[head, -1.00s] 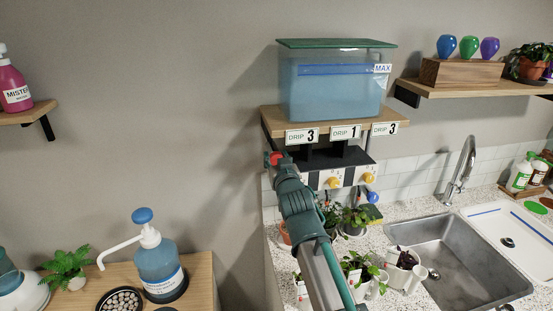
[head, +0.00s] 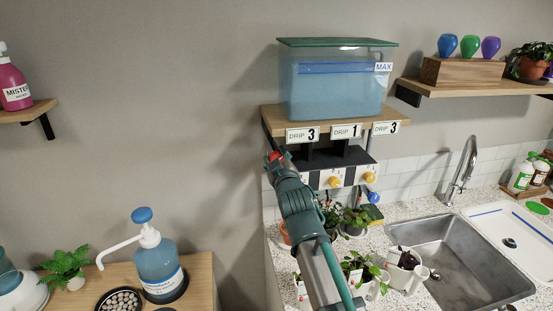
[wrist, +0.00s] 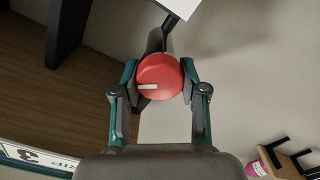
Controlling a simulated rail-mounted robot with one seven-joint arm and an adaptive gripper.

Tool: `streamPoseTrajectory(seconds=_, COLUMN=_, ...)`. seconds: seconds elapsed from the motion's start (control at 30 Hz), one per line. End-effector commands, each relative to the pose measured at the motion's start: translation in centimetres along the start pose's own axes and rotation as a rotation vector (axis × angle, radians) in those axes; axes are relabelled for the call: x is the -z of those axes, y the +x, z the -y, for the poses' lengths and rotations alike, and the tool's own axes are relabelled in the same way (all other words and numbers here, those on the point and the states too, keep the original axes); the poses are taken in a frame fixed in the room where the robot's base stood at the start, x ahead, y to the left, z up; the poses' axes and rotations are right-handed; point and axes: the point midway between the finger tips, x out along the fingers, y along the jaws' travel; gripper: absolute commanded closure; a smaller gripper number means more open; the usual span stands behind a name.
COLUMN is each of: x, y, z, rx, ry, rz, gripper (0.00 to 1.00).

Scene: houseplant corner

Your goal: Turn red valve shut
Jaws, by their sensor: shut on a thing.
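The red valve (wrist: 160,72) is a round knob with a white pointer mark; in the wrist view the mark points left. My gripper (wrist: 160,82) has its two fingers closed against opposite sides of the knob. In the head view the red valve (head: 275,156) shows as a small red patch at the far end of my gripper (head: 279,160), under the left "DRIP 3" label (head: 302,133). My arm hides most of the valve's surroundings there.
A blue water tank (head: 335,85) stands on the wooden shelf (head: 397,126) above. Two yellow valves (head: 334,182) sit to the right of the red one, with a blue knob (head: 371,197) below. Potted plants (head: 355,217) stand on the counter close beside my arm.

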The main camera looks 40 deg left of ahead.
Motion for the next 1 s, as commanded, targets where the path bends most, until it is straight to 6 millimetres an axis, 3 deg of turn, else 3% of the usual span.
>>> streamPoseTrajectory(seconds=0.7, x=0.13, y=-0.04, z=0.13, rx=0.001, ry=-0.674, rz=0.001, gripper=0.92)
streamPoseTrajectory(seconds=1.0, x=0.02, y=-0.03, z=0.23, rx=0.001, ry=-0.879, rz=0.0, gripper=0.92)
